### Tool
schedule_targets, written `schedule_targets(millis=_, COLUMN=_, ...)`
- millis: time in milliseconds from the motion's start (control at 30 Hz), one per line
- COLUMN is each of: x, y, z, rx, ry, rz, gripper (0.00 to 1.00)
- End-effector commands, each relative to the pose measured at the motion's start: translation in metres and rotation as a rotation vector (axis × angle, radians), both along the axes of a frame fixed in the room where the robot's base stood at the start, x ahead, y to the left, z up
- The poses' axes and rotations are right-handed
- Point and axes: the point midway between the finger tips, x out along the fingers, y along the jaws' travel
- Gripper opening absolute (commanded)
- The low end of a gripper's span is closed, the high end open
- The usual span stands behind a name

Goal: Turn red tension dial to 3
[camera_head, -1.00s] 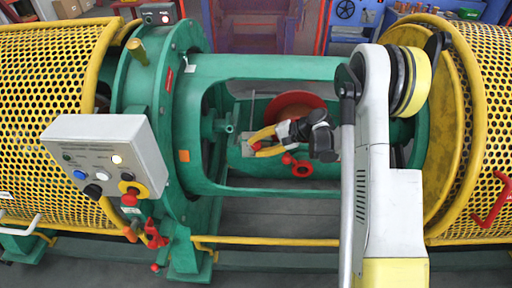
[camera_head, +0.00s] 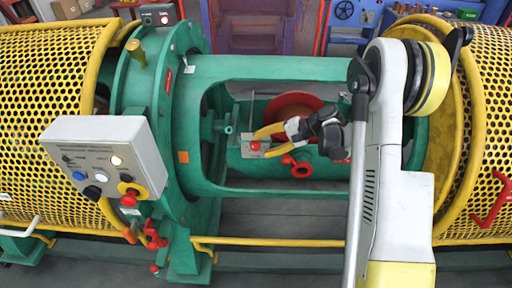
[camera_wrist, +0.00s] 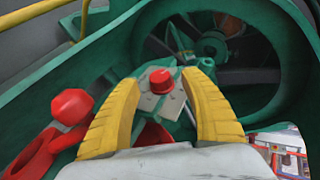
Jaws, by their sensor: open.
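The red dial (camera_head: 254,146) is a small round knob on a grey plate inside the green cradle frame. In the wrist view the dial (camera_wrist: 161,79) shows between and beyond my two yellow fingers. My gripper (camera_head: 251,143) is open, its fingers on either side of the dial in the picture. The wrist view shows my gripper (camera_wrist: 162,80) with a gap between each fingertip and the dial. I cannot tell how far the tips are from the plate. No numbers or pointer on the dial are readable.
The green frame (camera_head: 270,68) surrounds the opening. A grey control box (camera_head: 105,155) with buttons stands at left. Yellow mesh guards (camera_head: 45,65) flank both sides.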

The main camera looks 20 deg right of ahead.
Motion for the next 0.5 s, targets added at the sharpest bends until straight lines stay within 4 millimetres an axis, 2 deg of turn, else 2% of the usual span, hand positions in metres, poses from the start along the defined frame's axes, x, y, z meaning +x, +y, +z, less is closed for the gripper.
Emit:
schedule_targets(millis=100, x=-0.011, y=-0.022, z=0.017, rx=0.000, ry=0.000, rz=-0.004, gripper=0.53)
schedule_targets(millis=300, x=-0.024, y=-0.049, z=0.038, rx=0.000, ry=-0.001, rz=-0.002, gripper=0.53)
schedule_targets(millis=500, x=-0.031, y=-0.060, z=0.047, rx=0.001, ry=0.000, rz=-0.002, gripper=0.53)
